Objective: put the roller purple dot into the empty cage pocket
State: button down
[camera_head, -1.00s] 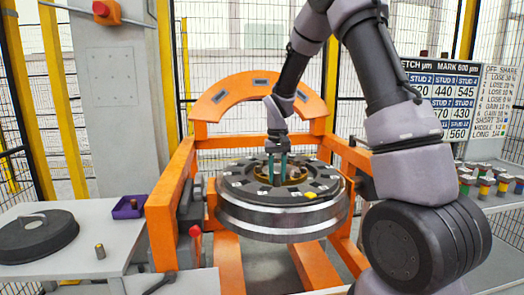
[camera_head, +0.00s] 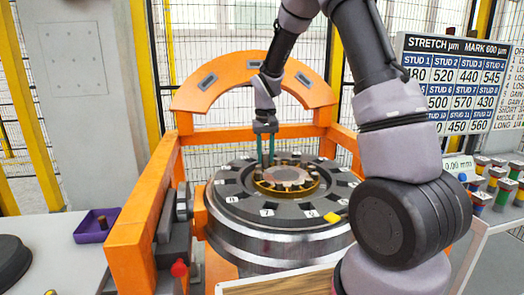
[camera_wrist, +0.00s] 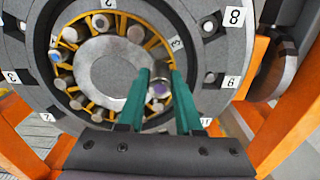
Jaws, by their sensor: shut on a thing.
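My gripper (camera_head: 265,160) points down over the back of the brass cage (camera_head: 300,187), in the middle of the dark wheel (camera_head: 232,212). In the wrist view, its green fingers (camera_wrist: 157,90) are shut on a short metal roller with a purple dot (camera_wrist: 158,87), seen end-on between them. Several rollers sit around the yellow-looking cage (camera_wrist: 88,104) in that view, one with a blue dot (camera_wrist: 57,55). The fingers hide part of the cage ring. I cannot tell for sure which pocket is empty, nor whether the held roller touches the cage.
An orange frame (camera_head: 140,235) surrounds the wheel, with an arch (camera_head: 215,85) behind. A purple tray (camera_head: 95,227) stands on the left table. A number board (camera_head: 455,85) and coloured cylinders (camera_head: 495,180) are at right.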

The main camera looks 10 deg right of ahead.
jog(key=shift+w, duration=0.15)
jog(key=shift+f, duration=2.9)
jog(key=shift+f, duration=1.2)
dwell(3.5)
jog(key=c, duration=0.5)
grip_release()
